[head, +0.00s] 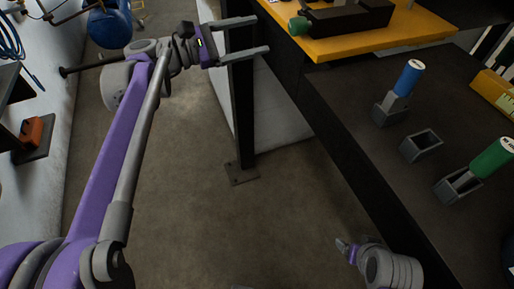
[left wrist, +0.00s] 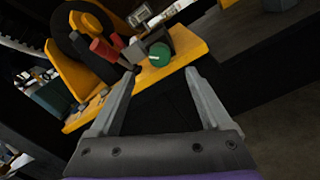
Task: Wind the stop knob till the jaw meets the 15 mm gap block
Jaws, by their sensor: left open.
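The green stop knob (head: 299,26) sticks out from the left end of a dark vise-like fixture (head: 350,18) on the orange bench top. My left gripper (head: 262,35) is open and empty, left of the knob and apart from it. In the left wrist view the green knob (left wrist: 159,54) lies beyond and between the spread fingertips (left wrist: 160,73). The fixture's jaw and any gap block in it cannot be made out. A small purple and grey end of my right arm (head: 347,250) shows low in the head view; its fingers are not clear.
A dark bench (head: 355,110) on the right bears a blue-handled piece (head: 408,78) and a green-handled piece (head: 492,158) in grey holders, with an empty holder (head: 421,145) between. A black post (head: 243,110) stands below my left gripper. The floor is clear.

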